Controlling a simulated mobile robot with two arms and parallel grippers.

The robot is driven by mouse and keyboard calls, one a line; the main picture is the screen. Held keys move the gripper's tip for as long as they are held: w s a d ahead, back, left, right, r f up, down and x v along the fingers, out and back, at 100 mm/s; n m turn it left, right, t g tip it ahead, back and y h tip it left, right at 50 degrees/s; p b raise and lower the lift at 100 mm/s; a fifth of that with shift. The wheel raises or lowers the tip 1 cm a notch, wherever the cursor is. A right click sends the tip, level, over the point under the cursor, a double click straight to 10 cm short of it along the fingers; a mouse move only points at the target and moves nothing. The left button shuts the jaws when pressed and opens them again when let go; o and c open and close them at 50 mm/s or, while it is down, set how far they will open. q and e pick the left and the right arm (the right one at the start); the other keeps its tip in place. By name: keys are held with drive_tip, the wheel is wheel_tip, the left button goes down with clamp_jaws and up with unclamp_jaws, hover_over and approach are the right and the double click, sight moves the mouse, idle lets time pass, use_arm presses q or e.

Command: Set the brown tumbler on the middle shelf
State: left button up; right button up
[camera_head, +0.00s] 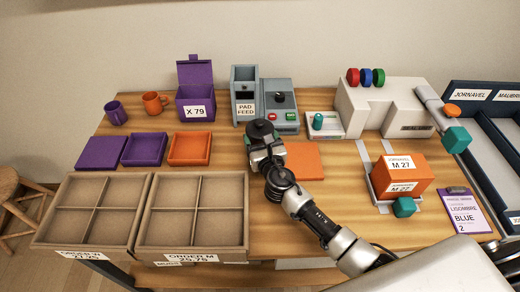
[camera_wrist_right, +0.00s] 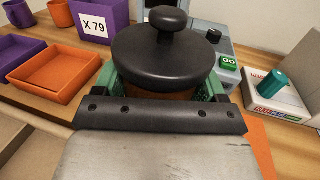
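No brown tumbler and no shelf can be made out for certain. A round black lid with a knob (camera_wrist_right: 165,55) sits between the green-padded fingers of my right gripper (camera_wrist_right: 165,92). A strip of orange-brown shows under the lid, and I cannot tell if it is the body of the same thing. The lid hides whether the fingers touch it. In the head view the black lid (camera_head: 262,129) shows at the end of my right gripper (camera_head: 264,146), in front of the grey pad-feed machine (camera_head: 245,94). My left gripper is not in view.
Purple and orange mugs (camera_head: 154,102), a purple X 79 box (camera_head: 196,104) and shallow trays (camera_head: 189,148) stand at the left. Divided order crates (camera_head: 151,216) line the front. A white machine (camera_head: 372,105) and orange M 27 box (camera_head: 403,171) stand right. An orange sheet (camera_head: 304,161) lies mid-table.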

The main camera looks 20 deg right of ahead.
drive_tip(key=c, duration=0.7)
drive_tip(key=shift+r, duration=0.15)
drive_tip(key=shift+c, duration=0.2)
